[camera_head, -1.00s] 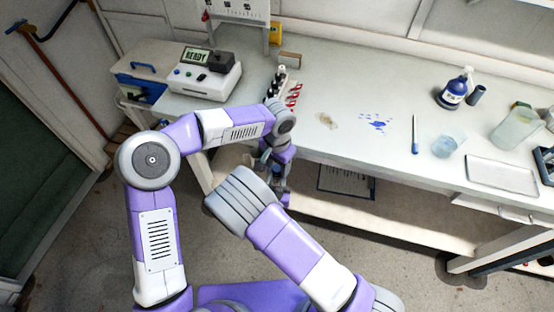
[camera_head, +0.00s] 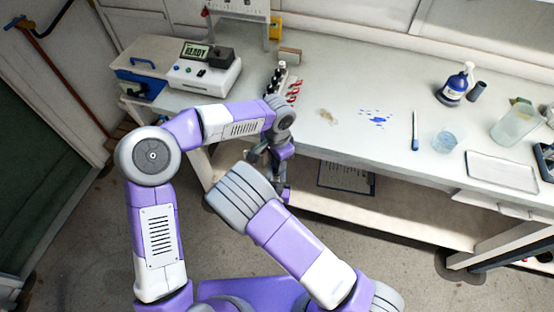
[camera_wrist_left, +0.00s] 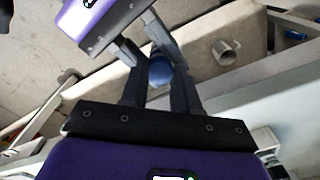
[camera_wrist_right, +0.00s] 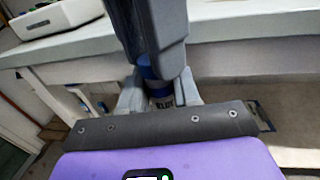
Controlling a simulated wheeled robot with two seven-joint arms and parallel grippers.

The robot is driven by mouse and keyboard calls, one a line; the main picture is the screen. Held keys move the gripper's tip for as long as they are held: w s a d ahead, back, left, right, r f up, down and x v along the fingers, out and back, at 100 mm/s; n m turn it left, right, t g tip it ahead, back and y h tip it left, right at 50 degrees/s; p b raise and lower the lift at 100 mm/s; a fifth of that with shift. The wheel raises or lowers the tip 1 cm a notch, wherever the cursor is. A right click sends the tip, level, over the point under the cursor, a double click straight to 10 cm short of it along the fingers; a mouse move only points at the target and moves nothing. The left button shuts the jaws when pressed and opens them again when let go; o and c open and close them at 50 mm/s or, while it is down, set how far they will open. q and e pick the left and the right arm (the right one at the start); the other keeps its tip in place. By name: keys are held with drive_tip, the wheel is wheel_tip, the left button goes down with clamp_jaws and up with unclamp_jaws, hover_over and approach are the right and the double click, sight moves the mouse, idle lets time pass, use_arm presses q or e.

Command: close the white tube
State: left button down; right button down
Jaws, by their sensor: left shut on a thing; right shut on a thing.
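My two grippers meet just in front of the bench. In the left wrist view my left gripper (camera_wrist_left: 158,78) is shut on a round blue piece (camera_wrist_left: 159,70), which looks like a cap. My right gripper's fingers come in beside it from the upper left. In the right wrist view my right gripper (camera_wrist_right: 160,92) is shut on a tube (camera_wrist_right: 162,102) with dark lettering, mostly hidden by fingers. A blue band shows at its top, under the left gripper's fingers. I cannot tell whether cap and tube are joined. In the head view the left gripper (camera_head: 268,160) shows; the right is largely hidden.
A rack of dark-capped and red items (camera_head: 285,85) stands at the bench edge, close beyond my left wrist. A device reading READY (camera_head: 205,72) and a blue box (camera_head: 143,82) are left. A bottle (camera_head: 455,85), beaker (camera_head: 447,140) and tray (camera_head: 502,172) are right.

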use_arm(q)
drive_tip(key=c, duration=0.8)
unclamp_jaws()
drive_tip(key=shift+c, duration=0.2)
drive_tip(key=shift+r, duration=2.25)
drive_tip(key=shift+c, duration=0.2)
drive_tip(key=r+n, duration=0.1)
drive_tip(key=n, duration=0.2)
drive_tip(key=shift+r+n, duration=0.3)
drive_tip(key=shift+r, duration=0.05)
drive_tip(key=r+n, duration=0.1)
drive_tip(key=n, duration=0.3)
drive_tip(key=shift+r, duration=0.4)
